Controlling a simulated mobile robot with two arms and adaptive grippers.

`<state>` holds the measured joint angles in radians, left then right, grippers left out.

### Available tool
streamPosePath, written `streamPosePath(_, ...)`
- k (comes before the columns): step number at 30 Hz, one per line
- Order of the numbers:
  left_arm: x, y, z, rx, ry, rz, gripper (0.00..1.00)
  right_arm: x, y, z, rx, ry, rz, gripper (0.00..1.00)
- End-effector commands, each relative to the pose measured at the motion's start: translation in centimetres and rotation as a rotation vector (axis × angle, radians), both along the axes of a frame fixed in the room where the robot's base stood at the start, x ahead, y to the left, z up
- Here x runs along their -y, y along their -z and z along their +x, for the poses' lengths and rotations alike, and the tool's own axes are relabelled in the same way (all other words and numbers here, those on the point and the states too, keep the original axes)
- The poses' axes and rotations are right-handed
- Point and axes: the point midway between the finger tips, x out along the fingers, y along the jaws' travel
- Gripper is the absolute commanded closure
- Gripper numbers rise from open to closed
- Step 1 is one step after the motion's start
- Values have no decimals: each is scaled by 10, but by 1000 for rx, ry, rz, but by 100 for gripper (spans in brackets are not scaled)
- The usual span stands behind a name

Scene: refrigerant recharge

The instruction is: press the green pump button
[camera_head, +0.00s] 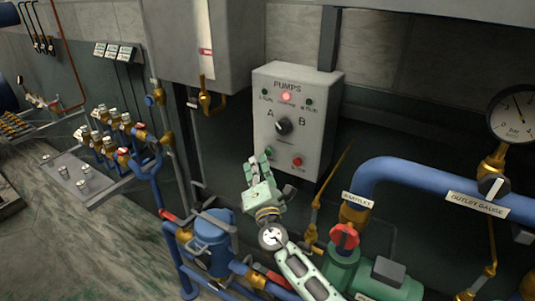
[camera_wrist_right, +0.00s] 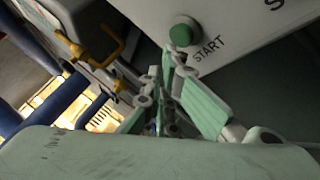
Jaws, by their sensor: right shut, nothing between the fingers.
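The green pump button (camera_wrist_right: 181,35) sits on the grey panel in the right wrist view, with START printed beside it. In the head view it is at the lower left of the PUMPS box (camera_head: 318,92), next to my gripper's tips. My right gripper (camera_head: 259,158) is shut and empty, in front of the box's lower left part. In the wrist view its fingertips (camera_wrist_right: 168,60) are just below the button in the picture; I see no clear contact. My left gripper is not in view.
The box also carries a red button (camera_head: 297,161), a black A/B selector (camera_head: 283,126) and a lit red lamp (camera_head: 287,97). Blue pipes (camera_head: 420,175), a red valve handle (camera_head: 344,236) and a blue canister (camera_head: 211,240) stand around my right arm.

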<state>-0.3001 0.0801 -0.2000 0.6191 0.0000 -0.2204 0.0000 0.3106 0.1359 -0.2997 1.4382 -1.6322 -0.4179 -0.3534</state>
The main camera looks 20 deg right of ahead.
Motion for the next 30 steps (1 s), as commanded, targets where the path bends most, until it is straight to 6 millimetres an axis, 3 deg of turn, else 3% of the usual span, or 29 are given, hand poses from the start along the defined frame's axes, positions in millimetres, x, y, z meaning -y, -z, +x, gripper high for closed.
streamPosePath(30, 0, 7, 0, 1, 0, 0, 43, 10, 0, 7, 0, 0, 0, 100)
